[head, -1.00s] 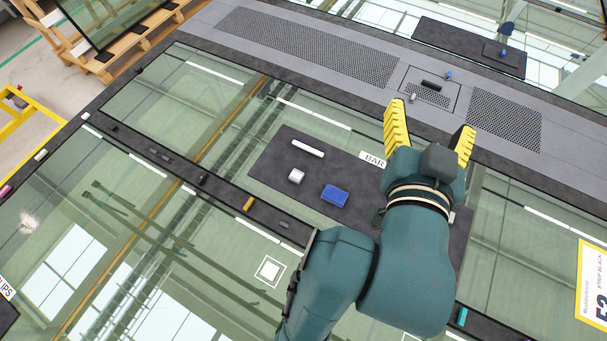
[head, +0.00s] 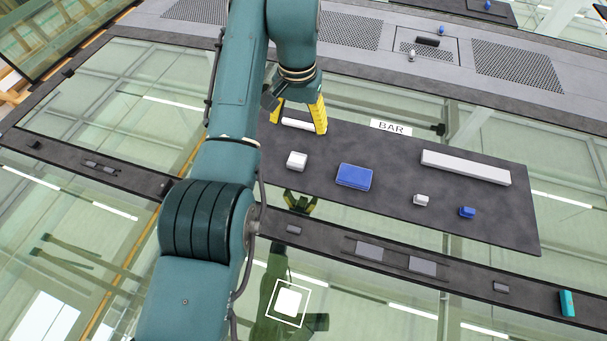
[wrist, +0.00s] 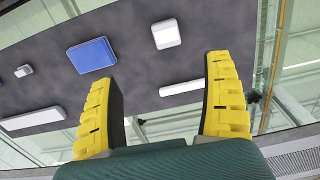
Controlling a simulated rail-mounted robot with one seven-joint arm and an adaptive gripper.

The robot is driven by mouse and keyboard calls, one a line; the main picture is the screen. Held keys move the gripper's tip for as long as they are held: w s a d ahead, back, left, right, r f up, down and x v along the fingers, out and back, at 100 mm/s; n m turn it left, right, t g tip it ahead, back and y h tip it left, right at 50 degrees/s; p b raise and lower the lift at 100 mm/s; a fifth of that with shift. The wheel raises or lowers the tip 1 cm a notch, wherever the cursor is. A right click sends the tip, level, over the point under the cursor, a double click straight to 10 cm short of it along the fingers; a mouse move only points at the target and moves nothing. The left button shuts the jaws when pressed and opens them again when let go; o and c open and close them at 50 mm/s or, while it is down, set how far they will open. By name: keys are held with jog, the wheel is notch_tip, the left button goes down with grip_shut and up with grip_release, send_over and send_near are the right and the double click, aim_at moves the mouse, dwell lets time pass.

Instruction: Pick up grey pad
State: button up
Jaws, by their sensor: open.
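Several flat grey pieces lie on the dark strip in front of the mat in the head view. Two wider grey pads (head: 369,250) sit side by side there, and smaller grey pieces (head: 293,229) lie to either side. I cannot tell which one is the grey pad named. My gripper (head: 298,126) is open, with yellow fingers, over the mat's left end, near a white rod (head: 302,124). In the wrist view my gripper (wrist: 164,84) has the white rod (wrist: 181,88) showing between its fingers; I see no clear grip. The grey pads do not show there.
The dark mat (head: 400,190) holds a white block (head: 296,160), a blue block (head: 355,175), a long white bar (head: 465,167) and small white and blue pieces. A BAR label (head: 390,127) lies at its back edge. A teal block (head: 567,303) stands at the strip's right.

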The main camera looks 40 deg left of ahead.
jog(key=f, duration=0.2)
jog(key=b, duration=0.1)
send_over(296, 161)
jog(key=f, duration=0.9)
jog(key=shift+d+f, duration=0.25)
jog(key=shift+d, duration=0.1)
jog(key=f, duration=0.2)
jog(key=f+b, duration=0.1)
jog(key=f, duration=0.2)
jog(key=shift+w+a+f+b, duration=0.1)
jog(key=shift+a+f+b, duration=0.2)
jog(key=shift+a, duration=0.05)
jog(key=c, duration=0.9)
